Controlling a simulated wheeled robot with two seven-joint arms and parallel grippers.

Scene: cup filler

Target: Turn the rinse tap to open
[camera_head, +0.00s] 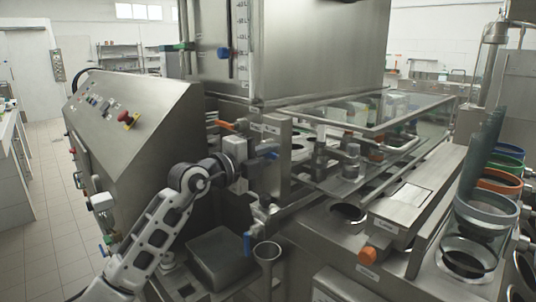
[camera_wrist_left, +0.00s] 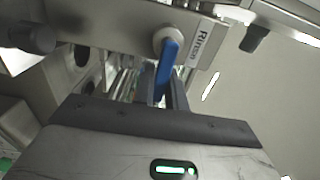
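The rinse tap's blue handle (camera_wrist_left: 167,62) hangs from a round metal boss on a steel bar, beside a label reading "Rinse" in the left wrist view. My left gripper (camera_wrist_left: 164,92) has its two dark fingers close on either side of the handle's lower part, with little gap to be seen. The handle's lower end is partly hidden between the fingers. In the head view my left gripper (camera_head: 260,153) is at the machine's front, by a small blue part (camera_head: 272,155). My right gripper is out of view.
A control panel with a red button (camera_head: 127,118) stands left of my arm. A glass-topped cover (camera_head: 380,112) lies to the right.

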